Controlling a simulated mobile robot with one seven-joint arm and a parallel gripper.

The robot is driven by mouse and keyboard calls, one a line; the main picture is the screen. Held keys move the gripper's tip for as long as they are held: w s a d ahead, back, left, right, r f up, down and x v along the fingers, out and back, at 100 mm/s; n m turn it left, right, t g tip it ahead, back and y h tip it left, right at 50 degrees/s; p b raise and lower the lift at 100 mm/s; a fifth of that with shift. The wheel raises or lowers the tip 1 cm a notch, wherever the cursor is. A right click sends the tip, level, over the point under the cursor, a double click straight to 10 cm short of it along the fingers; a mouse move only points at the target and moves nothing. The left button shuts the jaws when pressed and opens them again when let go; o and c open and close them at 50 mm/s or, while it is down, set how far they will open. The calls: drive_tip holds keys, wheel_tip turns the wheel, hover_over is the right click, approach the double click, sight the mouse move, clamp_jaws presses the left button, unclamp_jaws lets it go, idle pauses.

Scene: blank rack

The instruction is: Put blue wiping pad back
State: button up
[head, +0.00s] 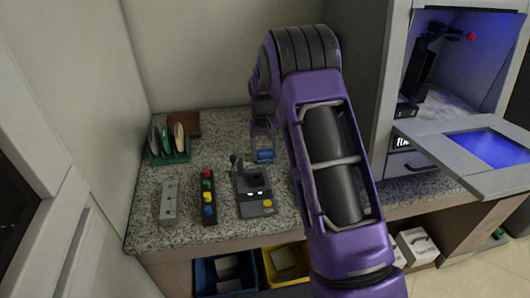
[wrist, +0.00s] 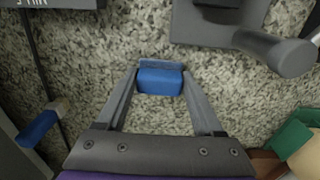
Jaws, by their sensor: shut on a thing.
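A small blue wiping pad (wrist: 160,80) is between the fingertips of my gripper (wrist: 158,92) in the wrist view. The fingers are shut on it, with speckled countertop behind and below. In the head view the blue pad (head: 264,155) shows at the end of my gripper (head: 263,146), right of and behind the grey device with a handle. Its height above the counter is hard to tell. A green rack (head: 170,158) with upright dark, pale and tan pieces stands at the back left of the counter, left of my gripper.
A grey device with a handle (head: 254,190), a strip with coloured knobs (head: 208,196) and a grey block (head: 169,202) stand at the front. A brown block (head: 185,124) lies behind the rack. A cabinet with an open hatch (head: 460,158) is at right. Counter (head: 222,135) between rack and gripper is clear.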

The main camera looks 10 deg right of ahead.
sight(264, 151)
drive_tip(key=shift+f, duration=0.2)
drive_tip(key=o, duration=1.3)
drive_tip(key=shift+r, duration=0.1)
wheel_tip(264, 151, up, 12)
drive_tip(key=p, duration=0.1)
drive_tip(key=shift+a+r+p, duration=0.15)
drive_tip(key=shift+p, duration=0.15)
